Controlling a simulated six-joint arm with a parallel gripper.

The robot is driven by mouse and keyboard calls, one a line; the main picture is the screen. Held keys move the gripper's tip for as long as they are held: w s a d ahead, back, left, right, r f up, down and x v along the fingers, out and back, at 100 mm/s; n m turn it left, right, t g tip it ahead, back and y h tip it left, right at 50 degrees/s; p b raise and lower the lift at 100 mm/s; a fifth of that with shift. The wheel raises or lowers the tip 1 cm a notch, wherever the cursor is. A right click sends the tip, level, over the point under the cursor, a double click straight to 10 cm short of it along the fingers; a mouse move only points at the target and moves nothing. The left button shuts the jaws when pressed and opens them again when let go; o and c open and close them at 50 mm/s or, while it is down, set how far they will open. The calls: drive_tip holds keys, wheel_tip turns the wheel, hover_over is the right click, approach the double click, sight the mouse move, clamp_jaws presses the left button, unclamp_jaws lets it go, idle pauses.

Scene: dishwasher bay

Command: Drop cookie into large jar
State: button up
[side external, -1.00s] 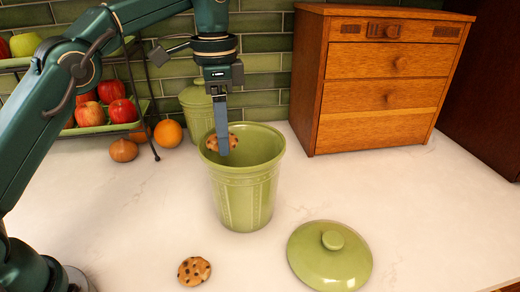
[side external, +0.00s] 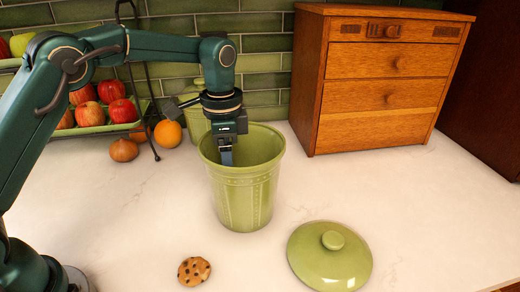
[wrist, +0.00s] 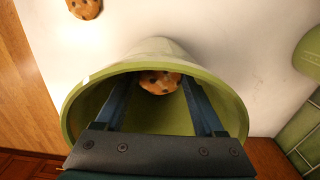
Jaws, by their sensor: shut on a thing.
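The large green jar (side external: 245,200) stands upright and open on the counter. My gripper (side external: 227,158) points down with its fingers inside the jar's mouth. In the wrist view, my gripper (wrist: 158,88) is shut on a chocolate-chip cookie (wrist: 160,82), held between the fingertips inside the jar (wrist: 75,112). The jar wall hides this cookie in the side view. A second cookie (side external: 194,271) lies on the counter in front of the jar; it also shows at the top left of the wrist view (wrist: 84,8).
The green lid (side external: 330,262) lies on the counter right of the jar. A smaller green jar (side external: 192,117) stands behind it. A fruit rack (side external: 92,130), an orange (side external: 169,133) and an onion (side external: 124,150) are left. A wooden drawer cabinet (side external: 385,95) stands behind right.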

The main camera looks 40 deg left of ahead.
drive_tip(key=shift+f, duration=0.3)
drive_tip(key=shift+f, duration=0.4)
drive_tip(key=o, duration=0.4)
